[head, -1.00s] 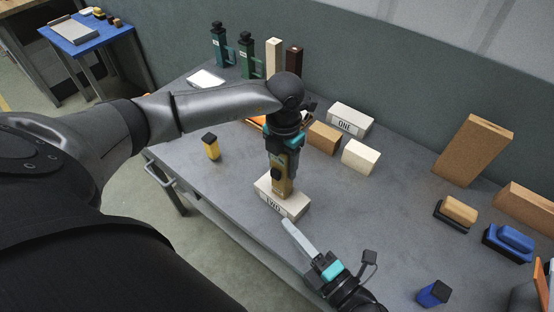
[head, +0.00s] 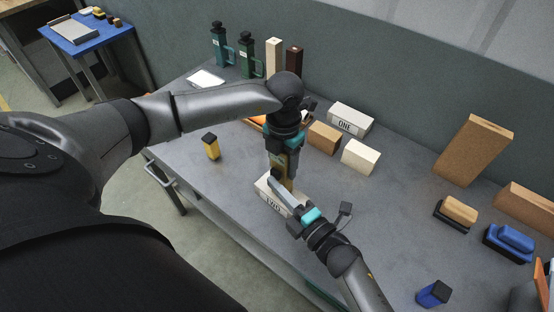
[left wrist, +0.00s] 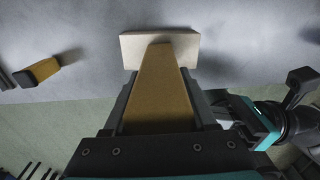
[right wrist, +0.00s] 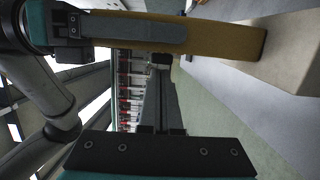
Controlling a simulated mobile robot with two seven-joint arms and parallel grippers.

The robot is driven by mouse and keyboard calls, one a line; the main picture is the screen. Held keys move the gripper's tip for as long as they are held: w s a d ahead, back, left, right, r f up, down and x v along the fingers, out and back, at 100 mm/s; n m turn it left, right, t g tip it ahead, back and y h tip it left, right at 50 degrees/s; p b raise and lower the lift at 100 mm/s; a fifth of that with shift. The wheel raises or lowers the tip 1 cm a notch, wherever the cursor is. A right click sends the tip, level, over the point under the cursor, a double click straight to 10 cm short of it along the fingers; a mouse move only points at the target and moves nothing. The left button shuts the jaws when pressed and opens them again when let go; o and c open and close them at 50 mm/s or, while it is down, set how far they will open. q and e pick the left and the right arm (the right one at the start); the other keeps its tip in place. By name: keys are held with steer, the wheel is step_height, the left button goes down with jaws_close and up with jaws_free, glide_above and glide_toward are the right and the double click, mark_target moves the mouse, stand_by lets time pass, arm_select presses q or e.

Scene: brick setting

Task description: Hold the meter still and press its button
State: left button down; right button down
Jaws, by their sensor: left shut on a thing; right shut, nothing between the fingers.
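The meter, a yellow-brown upright bar (left wrist: 162,85), stands on a cream block (head: 266,193) marked TWO. My left gripper (head: 284,160) is shut on the bar from above, a finger on each side. It also shows in the right wrist view, where a grey finger lies along the bar (right wrist: 225,38). My right gripper (head: 276,182) is shut and empty, its fingertips close to the front of the bar, at the dark button part. That part is mostly covered by the fingers in the head view, and I cannot tell whether they touch it.
A white block (head: 350,119) marked ONE, a tan block (head: 324,137) and a cream block (head: 361,156) stand behind to the right. Green bottles (head: 246,56) stand at the back. The table (head: 390,215) is clear at centre right.

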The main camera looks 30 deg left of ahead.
steer(key=shift+w+d, duration=0.1)
steer(key=shift+w, duration=0.95)
steer(key=shift+d, duration=0.1)
steer(key=s+d, duration=0.7)
steer(key=d, duration=0.2)
steer(key=shift+s, duration=0.35)
